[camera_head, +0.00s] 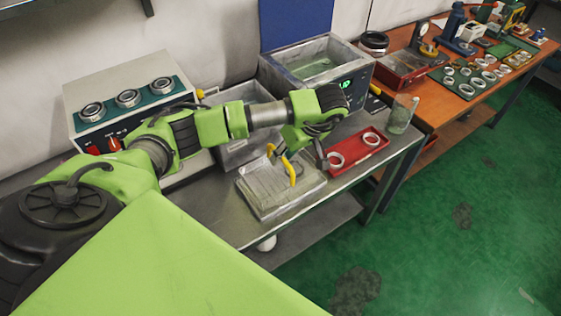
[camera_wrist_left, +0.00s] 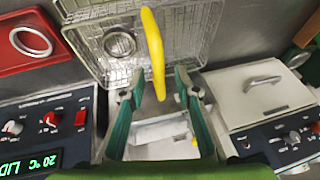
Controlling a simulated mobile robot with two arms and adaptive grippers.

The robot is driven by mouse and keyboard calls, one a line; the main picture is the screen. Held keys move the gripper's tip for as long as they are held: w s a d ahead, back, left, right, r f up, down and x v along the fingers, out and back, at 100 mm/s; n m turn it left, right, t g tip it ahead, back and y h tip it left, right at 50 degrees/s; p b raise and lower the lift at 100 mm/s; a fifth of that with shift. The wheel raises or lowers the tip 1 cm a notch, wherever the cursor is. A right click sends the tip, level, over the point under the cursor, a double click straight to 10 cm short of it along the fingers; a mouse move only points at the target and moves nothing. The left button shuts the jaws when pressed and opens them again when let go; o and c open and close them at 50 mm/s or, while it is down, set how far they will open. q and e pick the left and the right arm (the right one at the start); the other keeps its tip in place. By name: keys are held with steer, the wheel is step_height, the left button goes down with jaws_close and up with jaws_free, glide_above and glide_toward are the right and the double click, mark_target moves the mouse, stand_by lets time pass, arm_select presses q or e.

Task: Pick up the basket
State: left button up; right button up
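The wire basket (camera_head: 262,192) stands on the metal bench, its yellow handle (camera_head: 292,172) upright. In the left wrist view the basket (camera_wrist_left: 190,30) fills the upper middle, with a metal ring (camera_wrist_left: 118,42) inside. The yellow handle (camera_wrist_left: 153,45) shows there too, its lower end near the gap between my fingertips. My left gripper (camera_wrist_left: 158,88) is open, its two green fingers apart on either side of that gap. In the head view my left gripper (camera_head: 307,158) is just right of the handle, above the basket's far right side. I cannot tell whether it touches the handle. My right gripper is not in view.
A red tray (camera_head: 344,165) with rings and a glass beaker (camera_head: 401,115) stand right of the basket. Behind are an open metal basin (camera_head: 236,152), a bath with a display (camera_head: 345,82) and a control box with rings (camera_head: 95,140). Bare bench lies in front-left.

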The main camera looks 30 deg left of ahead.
arm_select(q)
steer(key=shift+x, duration=1)
jaws_close()
steer(key=shift+r, duration=0.1)
